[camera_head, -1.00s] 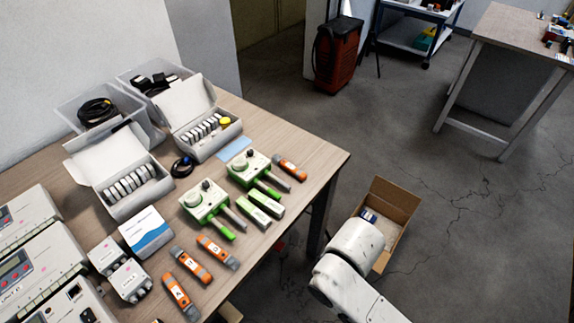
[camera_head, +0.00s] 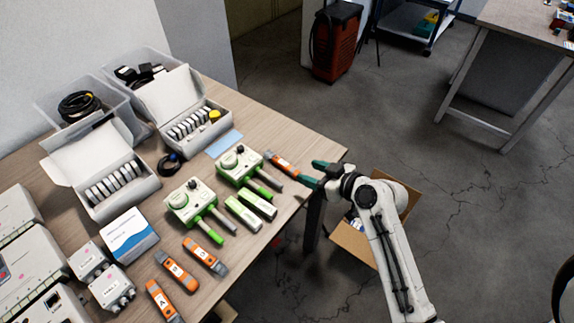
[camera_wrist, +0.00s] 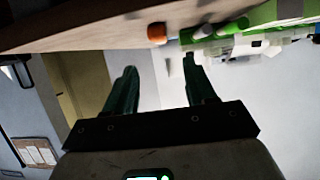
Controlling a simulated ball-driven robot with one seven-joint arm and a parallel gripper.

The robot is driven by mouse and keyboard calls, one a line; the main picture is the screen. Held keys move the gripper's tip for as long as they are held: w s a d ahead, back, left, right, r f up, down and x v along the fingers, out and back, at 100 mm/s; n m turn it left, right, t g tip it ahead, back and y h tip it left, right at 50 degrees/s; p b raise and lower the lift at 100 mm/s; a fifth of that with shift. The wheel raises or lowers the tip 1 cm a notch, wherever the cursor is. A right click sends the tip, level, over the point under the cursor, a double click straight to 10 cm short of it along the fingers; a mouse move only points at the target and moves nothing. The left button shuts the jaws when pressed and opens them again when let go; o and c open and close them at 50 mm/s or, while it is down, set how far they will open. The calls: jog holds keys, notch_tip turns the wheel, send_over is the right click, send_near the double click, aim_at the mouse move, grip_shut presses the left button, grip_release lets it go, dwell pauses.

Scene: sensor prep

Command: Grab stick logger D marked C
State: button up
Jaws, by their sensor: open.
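Several orange stick loggers with grey ends lie on the wooden table. One orange logger (camera_head: 283,163) lies alone near the table's right corner; its mark is too small to read. Three others lie at the front: one logger (camera_head: 204,251), another logger (camera_head: 178,271) and a third logger (camera_head: 160,297), whose label looks like A. My gripper (camera_head: 314,174) has green fingers, spread and empty, by the table's right edge, just right of the lone logger. In the wrist view the open fingers (camera_wrist: 160,72) point towards an orange end (camera_wrist: 157,33) at the tabletop edge.
Green-and-white handheld meters (camera_head: 190,200) and small green-white blocks (camera_head: 242,212) lie left of the lone logger. Open white boxes (camera_head: 112,182) and clear bins (camera_head: 112,95) stand behind. A cardboard box (camera_head: 355,243) is on the floor beneath my arm.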

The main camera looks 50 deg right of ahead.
aim_at(284, 163)
jog(key=p+x, duration=0.1)
jog(key=x, duration=0.9)
jog(key=shift+w, duration=0.3)
grip_shut()
